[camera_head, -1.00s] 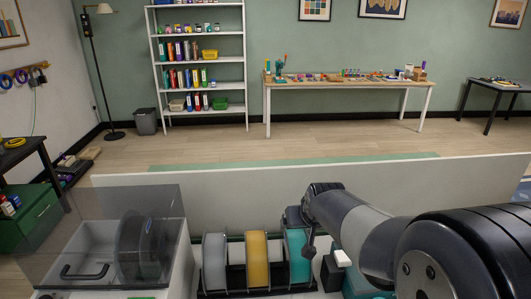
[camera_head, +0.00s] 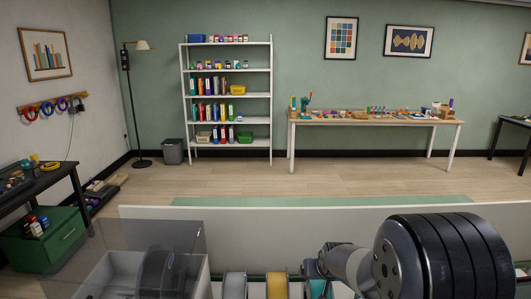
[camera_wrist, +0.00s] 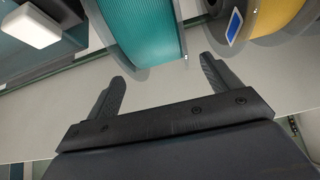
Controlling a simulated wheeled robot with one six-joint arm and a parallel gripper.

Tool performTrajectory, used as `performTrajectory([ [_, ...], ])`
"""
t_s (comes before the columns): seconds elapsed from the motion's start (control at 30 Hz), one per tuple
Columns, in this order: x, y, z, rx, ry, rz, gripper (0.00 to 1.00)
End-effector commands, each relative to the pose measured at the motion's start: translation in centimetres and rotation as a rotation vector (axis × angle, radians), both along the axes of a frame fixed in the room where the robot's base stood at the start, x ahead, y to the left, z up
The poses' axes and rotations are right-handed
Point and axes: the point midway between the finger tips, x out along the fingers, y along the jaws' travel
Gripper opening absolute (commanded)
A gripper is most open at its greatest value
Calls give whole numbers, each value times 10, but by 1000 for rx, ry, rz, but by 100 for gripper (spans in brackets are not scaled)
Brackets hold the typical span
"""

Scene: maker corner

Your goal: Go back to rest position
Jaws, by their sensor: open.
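My gripper (camera_wrist: 162,82) shows in the wrist view with its two dark fingers spread apart and nothing between them. A teal filament spool (camera_wrist: 145,30) lies just beyond the fingertips, and a yellow spool (camera_wrist: 275,18) is at the upper right. In the head view my arm reaches in from the right, and its bulky joint hides part of the bench. The gripper itself cannot be made out there. The teal spool (camera_head: 318,289), the yellow spool (camera_head: 277,286) and a grey spool (camera_head: 235,286) stand in a row at the bottom edge.
A clear-lidded box with a dark spool (camera_head: 160,272) is at the lower left. A low pale panel (camera_head: 250,228) stands behind the spools. Beyond it are open floor, a shelf (camera_head: 227,96) and a worktable (camera_head: 375,119). A white block (camera_wrist: 33,24) sits near the teal spool.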

Motion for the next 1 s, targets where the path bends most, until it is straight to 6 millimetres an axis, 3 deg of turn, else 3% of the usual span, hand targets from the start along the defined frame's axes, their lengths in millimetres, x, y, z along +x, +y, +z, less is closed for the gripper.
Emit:
performTrajectory([
  [0.47,0,0,-5,0,0,0,84],
  [1.0,-38,-1,49,0,-5,0,84],
])
